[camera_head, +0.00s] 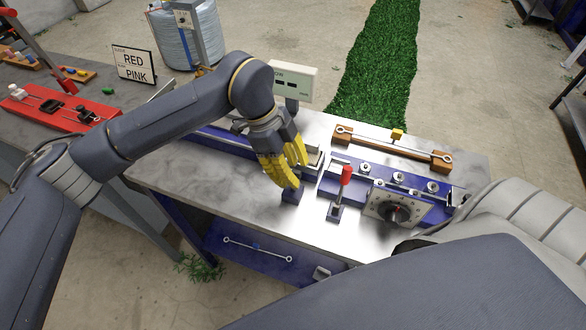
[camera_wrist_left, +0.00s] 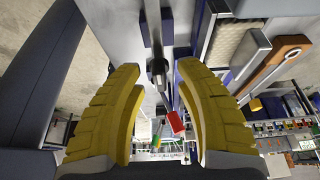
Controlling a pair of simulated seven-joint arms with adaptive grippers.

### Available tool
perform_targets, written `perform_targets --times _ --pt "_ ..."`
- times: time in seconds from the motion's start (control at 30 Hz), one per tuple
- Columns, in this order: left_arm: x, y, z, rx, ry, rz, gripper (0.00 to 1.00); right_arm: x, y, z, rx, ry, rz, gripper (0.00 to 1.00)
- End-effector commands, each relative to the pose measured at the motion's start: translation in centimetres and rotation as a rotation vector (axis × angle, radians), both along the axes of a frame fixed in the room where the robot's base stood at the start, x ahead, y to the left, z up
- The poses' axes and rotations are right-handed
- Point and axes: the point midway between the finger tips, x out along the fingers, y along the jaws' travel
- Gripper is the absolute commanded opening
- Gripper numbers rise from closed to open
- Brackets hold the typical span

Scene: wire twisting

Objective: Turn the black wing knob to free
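The black wing knob (camera_head: 396,213) sits on a pale dial panel (camera_head: 380,203) on the blue fixture at the right of the bench in the head view. I cannot pick it out in the left wrist view. My left gripper (camera_head: 288,174) has yellow fingers and hangs over the middle of the bench, left of the knob and apart from it. The left wrist view shows its fingers (camera_wrist_left: 160,75) spread, with a metal rod end (camera_wrist_left: 157,70) showing in the gap beyond them. My right arm comes in at lower right; its gripper is out of view.
A red-handled lever (camera_head: 346,176) stands between my left gripper and the dial panel. Several metal studs line the blue fixture (camera_head: 345,168). A wooden bar with rings (camera_head: 392,147) lies behind. A white display box (camera_head: 295,80) stands at the back. The bench front left (camera_head: 215,190) is bare.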

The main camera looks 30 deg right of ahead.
Motion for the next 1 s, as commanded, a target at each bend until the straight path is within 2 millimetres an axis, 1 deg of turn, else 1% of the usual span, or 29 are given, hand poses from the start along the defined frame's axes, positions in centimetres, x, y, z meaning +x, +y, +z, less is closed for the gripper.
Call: perform_targets --times 0.13,0.23,0.7,0.83,1.0 --pt "0.2 0.1 0.4 -0.001 -0.002 0.001 0.34 0.0 -0.3 0.0 -0.003 0.0 0.0 0.44" --pt "0.5 0.4 1.3 0.0 -0.004 0.001 0.34 0.1 -0.2 0.0 -0.002 -0.001 0.0 0.44" --pt "2.7 2.3 8.5 0.0 -0.003 0.001 0.34 0.1 -0.1 0.0 -0.001 -0.001 0.0 0.44" --pt "3.1 2.7 9.8 0.0 -0.001 0.0 0.34 0.1 -0.1 0.0 -0.001 -0.001 0.0 0.44" --pt "3.4 2.9 10.8 0.001 -0.001 0.0 0.34 0.1 -0.1 0.0 -0.001 -0.001 0.0 0.44"
